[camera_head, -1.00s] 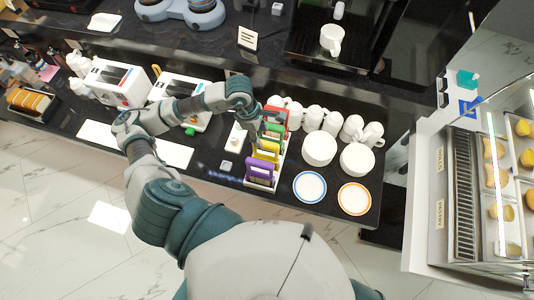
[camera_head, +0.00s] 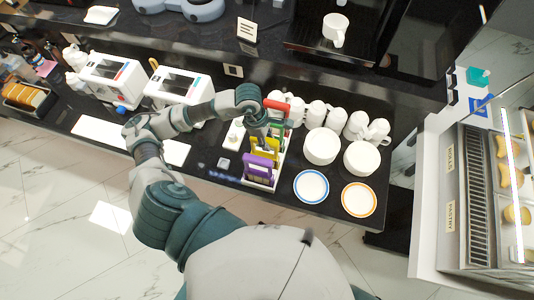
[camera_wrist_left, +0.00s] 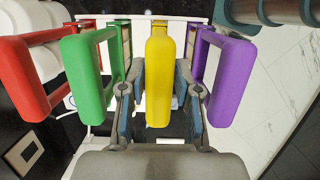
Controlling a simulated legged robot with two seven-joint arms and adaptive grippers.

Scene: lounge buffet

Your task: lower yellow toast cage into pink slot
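The yellow toast cage (camera_head: 267,156) stands in a white rack (camera_head: 281,172) among the red cage (camera_head: 277,104), green cage (camera_head: 278,127) and purple cage (camera_head: 258,169). My left gripper (camera_head: 263,143) is down at the yellow cage. In the left wrist view the yellow handle (camera_wrist_left: 158,80) stands between its two fingers (camera_wrist_left: 160,100), with a gap visible on each side, so the gripper looks open around it. The green handle (camera_wrist_left: 88,75) and purple handle (camera_wrist_left: 221,80) flank the fingers closely. I cannot make out a pink slot. My right gripper is not in view.
Two white toasters (camera_head: 112,80) (camera_head: 178,90) stand left on the black counter. White mugs (camera_head: 315,114), stacked plates (camera_head: 321,146), a blue-rimmed plate (camera_head: 311,187) and an orange-rimmed plate (camera_head: 358,199) are right of the rack. A bread basket (camera_head: 25,97) is far left.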

